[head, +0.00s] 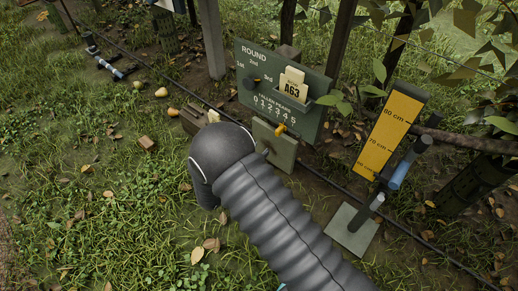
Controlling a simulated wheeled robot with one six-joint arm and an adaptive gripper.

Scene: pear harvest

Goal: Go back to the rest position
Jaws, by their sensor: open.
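My gripper does not show in the head view. My arm, in a ribbed grey sleeve, reaches up from the bottom right and bends at a dark rounded joint near the middle. What lies beyond that bend is hidden behind it. Yellow pears lie on the ground at the upper left, one pear (162,92) in the grass and another pear (172,112) close to it.
A green board (262,75) marked ROUND holds a card reading A63. A small box (274,147) with a yellow knob stands before it. A yellow height gauge (386,130) stands at the right. A black hose (345,187) crosses the ground. Grass at lower left is open.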

